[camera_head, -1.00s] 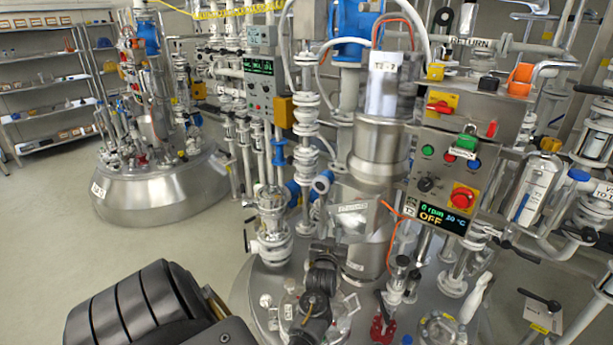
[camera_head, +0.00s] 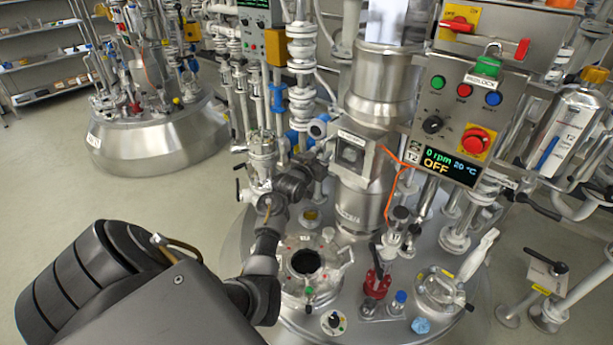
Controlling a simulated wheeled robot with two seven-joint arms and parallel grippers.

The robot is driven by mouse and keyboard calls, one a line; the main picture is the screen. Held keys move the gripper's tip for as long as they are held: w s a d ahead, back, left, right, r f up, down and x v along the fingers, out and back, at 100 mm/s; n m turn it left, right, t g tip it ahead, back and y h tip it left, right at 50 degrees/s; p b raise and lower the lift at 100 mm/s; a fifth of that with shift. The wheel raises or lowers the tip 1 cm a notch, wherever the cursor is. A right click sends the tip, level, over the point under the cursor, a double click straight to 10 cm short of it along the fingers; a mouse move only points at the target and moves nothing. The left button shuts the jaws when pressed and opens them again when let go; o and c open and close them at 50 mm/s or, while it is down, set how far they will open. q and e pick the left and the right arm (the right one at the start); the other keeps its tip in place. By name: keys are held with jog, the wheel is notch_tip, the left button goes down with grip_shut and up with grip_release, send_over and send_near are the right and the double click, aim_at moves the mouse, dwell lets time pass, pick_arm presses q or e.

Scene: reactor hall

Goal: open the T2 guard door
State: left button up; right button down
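The T2 guard door (camera_head: 352,154) is a small square metal panel on the front of the steel stirrer column (camera_head: 383,85), with a label strip along its top. Its middle looks dark and recessed; I cannot tell whether that is a window or an opening. My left arm reaches up from the lower left, and my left gripper (camera_head: 316,166) is just left of the door, at about its height. Its fingers are small and dark against the pipes, so neither their opening nor contact with the door is clear. My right gripper is out of view.
The T2 control box (camera_head: 455,130) right of the column has buttons, a red stop knob, a green padlock and a display reading 0 rpm, 20 °C, OFF. An orange cable hangs beside the column. An open round port (camera_head: 306,262) and valves crowd the vessel lid below.

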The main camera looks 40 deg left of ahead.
pick_arm(q)
jog(key=d+v, duration=0.1)
jog(key=v, duration=1)
jog(key=s+d+f+m+g+h+p, duration=0.2)
jog(key=s+d+f+g, duration=1)
jog(key=s+d+f, duration=0.8)
notch_tip(320, 180, down, 4)
jog(key=shift+s+r+m+h, duration=0.1)
jog(key=shift+s+m+h, duration=0.6)
jog(key=shift+s+m, duration=0.15)
jog(key=shift+d, duration=0.15)
jog(key=s+d+f+g, duration=0.1)
jog(key=s+f, duration=0.4)
jog(key=f, duration=0.6)
jog(key=s+d+f+g, duration=0.1)
jog(key=s+f+g, duration=0.1)
jog(key=s+f, duration=0.65)
jog(key=s+f+g, duration=0.1)
jog(key=s+f, duration=1.1)
jog(key=s, duration=0.2)
jog(key=shift+s+a+f+m+g, duration=0.15)
jog(key=shift+a+f+m+g, duration=0.15)
jog(key=shift+a+m, duration=0.15)
